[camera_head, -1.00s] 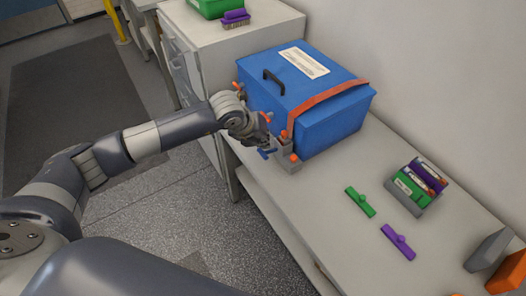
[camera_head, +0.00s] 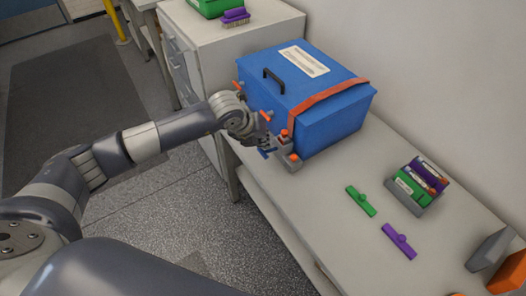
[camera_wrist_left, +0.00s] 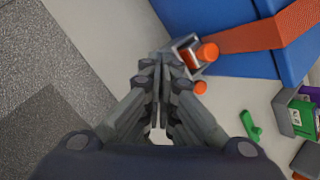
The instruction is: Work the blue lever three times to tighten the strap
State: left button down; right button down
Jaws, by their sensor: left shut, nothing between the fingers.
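The blue box (camera_head: 325,123) stands on the bench with an orange strap (camera_head: 318,96) running over its lid. At its front edge is a grey ratchet buckle (camera_head: 286,156) with orange knobs; it also shows in the left wrist view (camera_wrist_left: 187,50). The blue lever (camera_head: 266,153) sticks out beside the buckle, low and partly covered by my gripper. My left gripper (camera_head: 268,143) is at the lever and buckle, fingers shut; in the left wrist view its fingertips (camera_wrist_left: 160,62) are together beside the buckle. Whether they touch the lever is hidden. My right gripper is not in view.
A green clip (camera_head: 361,201) and a purple clip (camera_head: 399,241) lie on the bench (camera_head: 330,215), right of the box. A grey holder with green and purple packs (camera_head: 418,186) stands near the wall. A cabinet (camera_head: 240,40) stands behind.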

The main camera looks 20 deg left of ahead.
pick_arm(q)
jog(key=shift+s+a+f+b, duration=0.15)
jog(key=shift+s+f+b, duration=0.05)
jog(key=shift+f+b, duration=0.55)
jog(key=shift+s+a+f+b, duration=0.15)
jog(key=shift+f+b, duration=0.35)
jog(key=shift+f, duration=0.3)
dwell(1.2)
dwell(0.6)
jog(key=shift+w+d+r+p, duration=0.2)
jog(key=shift+r+p, duration=0.1)
jog(key=shift+r, duration=0.6)
jog(key=shift+w+d+r+p, duration=0.15)
jog(key=shift+r+p, duration=0.15)
jog(key=shift+r, duration=0.55)
jog(key=shift+w+d+r+p, duration=0.1)
jog(key=shift+w+r+p, duration=0.2)
jog(key=shift+r, duration=0.5)
jog(key=shift+w+d+r+p, duration=0.15)
jog(key=shift+r+p, duration=0.25)
jog(key=shift+r, duration=0.4)
jog(key=shift+w+d+r+p, duration=0.1)
jog(key=shift+r+p, duration=0.25)
jog(key=shift+r, duration=0.45)
